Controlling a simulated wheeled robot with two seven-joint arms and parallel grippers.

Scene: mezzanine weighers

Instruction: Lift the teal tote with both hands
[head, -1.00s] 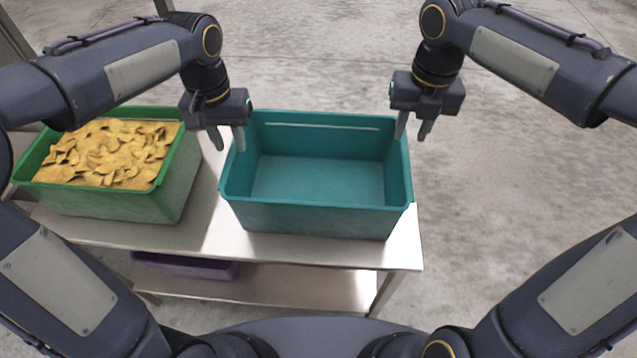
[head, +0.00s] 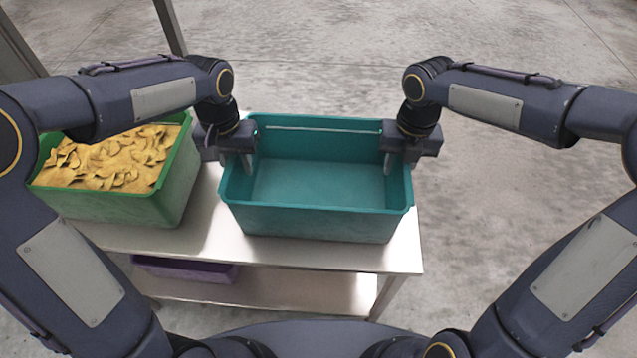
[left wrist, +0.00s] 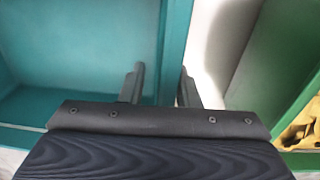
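The empty teal tote (head: 315,222) stands upright on the metal table, open at the top. My left gripper (head: 235,162) is at its left wall, with one finger inside and one outside. The left wrist view shows the teal wall (left wrist: 175,50) between the two fingers (left wrist: 161,86), with a gap on the inner side. My right gripper (head: 399,164) is at the right wall. Its inner finger shows inside the tote, apart from the wall; its outer finger is mostly hidden. Both grippers look open.
A green tote (head: 125,207) full of yellow chips stands close on the left, near my left gripper; it also shows in the left wrist view (left wrist: 285,70). A purple bin (head: 185,272) is on the lower shelf. The table (head: 315,252) ends just right of the teal tote.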

